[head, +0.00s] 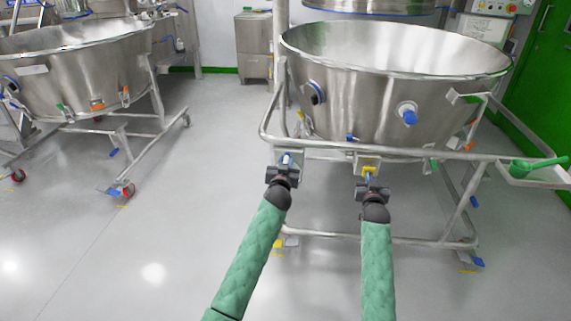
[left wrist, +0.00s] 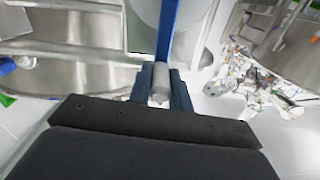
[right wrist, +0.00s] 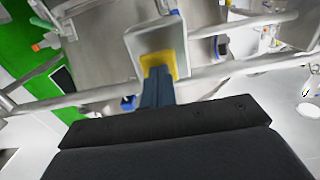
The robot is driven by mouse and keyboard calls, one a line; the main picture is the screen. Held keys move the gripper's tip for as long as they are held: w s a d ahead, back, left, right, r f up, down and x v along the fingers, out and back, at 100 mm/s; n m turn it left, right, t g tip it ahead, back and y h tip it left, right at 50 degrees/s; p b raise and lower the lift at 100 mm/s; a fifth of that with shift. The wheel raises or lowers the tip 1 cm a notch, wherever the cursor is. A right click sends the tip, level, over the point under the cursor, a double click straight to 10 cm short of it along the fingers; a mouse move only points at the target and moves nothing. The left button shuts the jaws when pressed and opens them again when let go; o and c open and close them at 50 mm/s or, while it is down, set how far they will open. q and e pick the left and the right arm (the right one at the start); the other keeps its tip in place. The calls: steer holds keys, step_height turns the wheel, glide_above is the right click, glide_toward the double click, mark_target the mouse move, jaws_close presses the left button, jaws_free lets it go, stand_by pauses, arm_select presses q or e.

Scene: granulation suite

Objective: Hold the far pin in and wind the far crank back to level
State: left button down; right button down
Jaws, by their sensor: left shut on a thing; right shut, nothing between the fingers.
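A steel bowl (head: 390,95) sits in a tubular frame (head: 420,155) at the right of the head view. My left gripper (head: 284,171) is at the frame's left front bracket, shut on the grey crank handle (left wrist: 160,80). The blue crank arm (left wrist: 167,30) runs up from the handle in the left wrist view; its tilt cannot be told. My right gripper (head: 370,184) is shut and empty, its fingertips against the yellow pin plate (right wrist: 158,62) in a metal bracket (right wrist: 135,42). The fingers hide the pin itself, so how far in it sits cannot be seen.
A second bowl (head: 85,60) on a wheeled frame stands at the left. A side tray (head: 535,175) holding a green item juts out at the right. A lower frame bar (head: 420,240) crosses under the bowl. The floor at front left is clear.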

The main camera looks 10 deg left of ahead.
arm_select(q)
steer(key=shift+d+f, duration=0.15)
steer(key=shift+f, duration=0.1)
arm_select(e)
steer(key=s, duration=0.6)
steer(key=shift+s, duration=0.15)
stand_by(0.4)
arm_select(q)
steer(key=c, duration=1.3)
jaws_free()
steer(key=shift+o, duration=1.1)
steer(key=shift+r, duration=0.1)
steer(key=s, duration=1)
